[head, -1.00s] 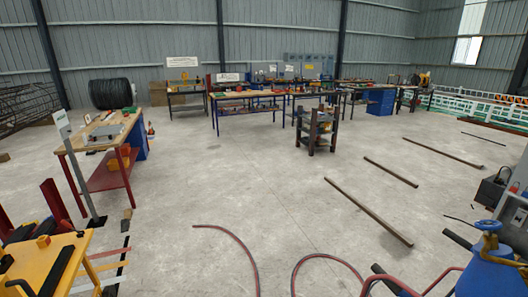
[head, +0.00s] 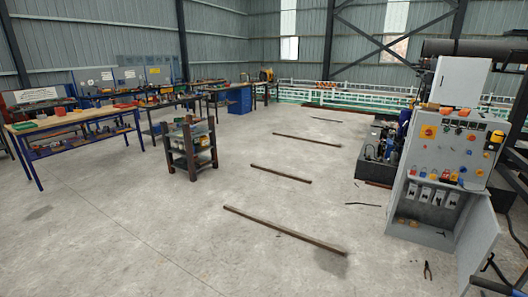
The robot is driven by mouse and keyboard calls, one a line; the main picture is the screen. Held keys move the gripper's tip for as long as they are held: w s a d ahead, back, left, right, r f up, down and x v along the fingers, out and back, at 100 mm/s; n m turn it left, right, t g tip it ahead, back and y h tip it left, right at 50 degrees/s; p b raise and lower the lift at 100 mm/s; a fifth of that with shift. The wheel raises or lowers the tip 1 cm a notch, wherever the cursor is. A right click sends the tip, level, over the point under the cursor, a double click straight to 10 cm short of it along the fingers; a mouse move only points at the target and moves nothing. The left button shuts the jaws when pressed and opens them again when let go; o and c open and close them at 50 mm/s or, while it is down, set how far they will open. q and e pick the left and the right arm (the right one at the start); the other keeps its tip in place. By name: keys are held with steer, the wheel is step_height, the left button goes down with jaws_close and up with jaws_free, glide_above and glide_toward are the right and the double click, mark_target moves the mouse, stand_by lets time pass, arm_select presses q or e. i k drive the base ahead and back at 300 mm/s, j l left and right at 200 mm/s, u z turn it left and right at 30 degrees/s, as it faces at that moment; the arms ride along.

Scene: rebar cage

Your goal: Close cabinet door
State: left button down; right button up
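A grey electrical cabinet (head: 446,143) stands at the right in the head view. Its upper front panel carries several coloured knobs, buttons and small gauges. Below the panel, the lower compartment (head: 424,199) is open, with a row of switch-like parts and small pieces inside. A light grey door (head: 479,243) stands swung out from the right side of this opening, towards me. Its lower end runs to the bottom of the picture.
A pair of pliers (head: 428,270) lies on the floor before the cabinet. A dark, partly cut-off object (head: 492,287) is at the bottom right corner. Several long bars, such as the nearest one (head: 285,231), lie on the floor.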

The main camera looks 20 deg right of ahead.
mark_target(482, 232)
steer(key=i+l+z, duration=0.45)
steer(key=i, duration=0.15)
steer(key=i+l+z, duration=0.1)
steer(key=i+z, duration=0.4)
steer(key=i+j+z, duration=0.1)
steer(key=i+z, duration=0.35)
steer(key=i, duration=0.25)
steer(key=i+j+z, duration=0.3)
steer(key=i+z, duration=0.15)
steer(key=i, duration=0.15)
